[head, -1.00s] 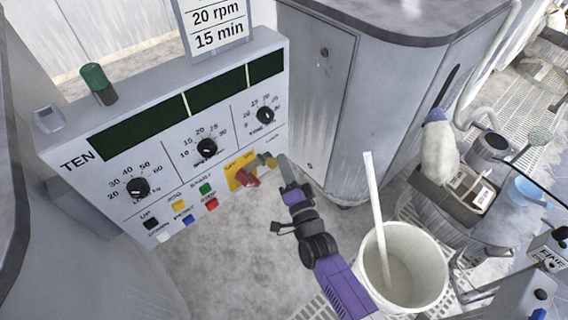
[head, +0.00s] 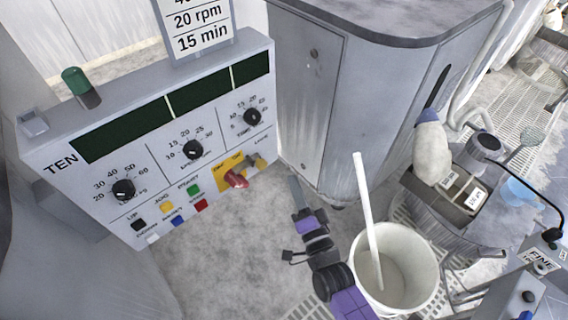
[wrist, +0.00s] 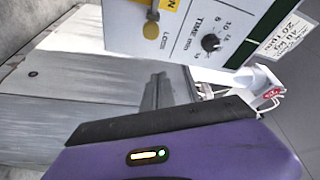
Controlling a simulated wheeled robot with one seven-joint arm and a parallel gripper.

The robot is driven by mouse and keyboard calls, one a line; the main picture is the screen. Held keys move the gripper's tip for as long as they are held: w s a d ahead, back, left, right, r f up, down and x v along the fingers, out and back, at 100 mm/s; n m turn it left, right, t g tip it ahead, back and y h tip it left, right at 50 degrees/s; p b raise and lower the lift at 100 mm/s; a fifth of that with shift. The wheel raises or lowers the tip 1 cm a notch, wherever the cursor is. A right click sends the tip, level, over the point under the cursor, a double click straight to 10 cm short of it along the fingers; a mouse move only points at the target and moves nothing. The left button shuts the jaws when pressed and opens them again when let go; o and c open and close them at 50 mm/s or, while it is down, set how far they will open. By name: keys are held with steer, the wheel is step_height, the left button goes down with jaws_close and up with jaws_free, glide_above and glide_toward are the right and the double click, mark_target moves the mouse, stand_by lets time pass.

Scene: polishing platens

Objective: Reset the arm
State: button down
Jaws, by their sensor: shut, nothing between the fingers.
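My purple and black arm rises from the bottom of the head view, with my gripper (head: 295,182) at its upper end. The gripper is shut and empty, out in front of the control panel (head: 75,207) and to the right of its red switch (head: 236,179). A gap of grey floor shows between gripper and panel. In the wrist view, the dark edge of my gripper (wrist: 165,122) crosses the lower part.
A white bucket (head: 408,290) with a pale stick (head: 366,215) in it stands close right of my arm. A grey cabinet (head: 318,95) stands behind. A compartmented box (head: 452,190) is farther right. Grey floor (head: 225,245) lies clear between panel and arm.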

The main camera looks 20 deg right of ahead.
steer(key=shift+s, duration=0.1)
steer(key=s+r+n+g+p, duration=0.1)
steer(key=s+r+n+p, duration=0.2)
steer(key=s+r, duration=0.4)
steer(key=s+r+n+g+p, duration=0.2)
steer(key=s+r+n+p, duration=0.2)
steer(key=s, duration=1.2)
steer(key=s+d+r+n+g+y+p, duration=0.1)
steer(key=s+r+n+p, duration=0.3)
steer(key=s+r, duration=0.7)
steer(key=shift+s+r+n+g, duration=0.35)
steer(key=shift+r+n+g, duration=0.25)
steer(key=shift+n, duration=0.6)
